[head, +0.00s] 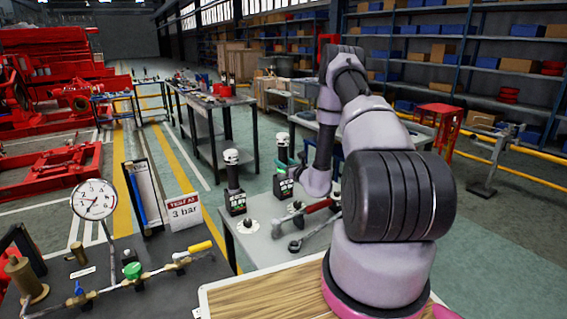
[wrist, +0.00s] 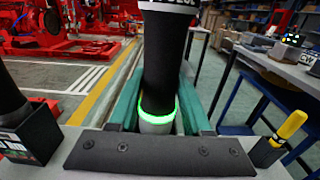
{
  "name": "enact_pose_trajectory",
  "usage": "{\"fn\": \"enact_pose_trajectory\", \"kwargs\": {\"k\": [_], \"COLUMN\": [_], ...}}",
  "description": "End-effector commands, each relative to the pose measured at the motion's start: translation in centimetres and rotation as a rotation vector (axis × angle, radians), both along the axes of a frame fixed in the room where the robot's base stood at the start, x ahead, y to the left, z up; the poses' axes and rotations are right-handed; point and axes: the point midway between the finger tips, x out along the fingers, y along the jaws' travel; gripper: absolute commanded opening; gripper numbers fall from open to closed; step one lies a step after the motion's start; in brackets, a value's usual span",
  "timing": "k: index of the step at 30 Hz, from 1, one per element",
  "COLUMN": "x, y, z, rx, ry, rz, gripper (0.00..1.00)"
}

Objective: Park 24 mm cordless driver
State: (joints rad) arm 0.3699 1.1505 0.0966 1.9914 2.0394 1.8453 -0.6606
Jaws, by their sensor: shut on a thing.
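My gripper (head: 284,160) has teal fingers, seen in the wrist view (wrist: 168,115), shut around a dark upright cordless driver (wrist: 163,60). The driver has a glowing green ring near its lower end and a white lettered band at the top. Its white top also shows in the head view (head: 282,138). A black labelled holder (head: 284,188) is below it; its lower end is hidden, so I cannot tell whether it is seated. A second dark driver (head: 232,172) stands upright in a black holder (head: 236,204) to the left. I cannot read any size marking.
The grey table (head: 265,255) also carries a red-handled tool (head: 318,206), a dark ring-ended tool (head: 296,245) and round white pieces (head: 250,225). A yellow-handled tool (wrist: 292,124) stands at the right in the wrist view. A gauge (head: 94,199) and pipework are at front left.

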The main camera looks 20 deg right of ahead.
Motion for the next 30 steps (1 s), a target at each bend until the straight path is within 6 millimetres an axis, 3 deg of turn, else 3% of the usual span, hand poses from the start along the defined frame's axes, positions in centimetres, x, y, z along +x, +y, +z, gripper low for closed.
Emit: {"fn": "enact_pose_trajectory", "kwargs": {"k": [30], "x": [0.0], "y": [0.0], "z": [-1.7], "rx": [0.001], "ry": [-0.002], "rz": [-0.001], "gripper": [0.0]}}
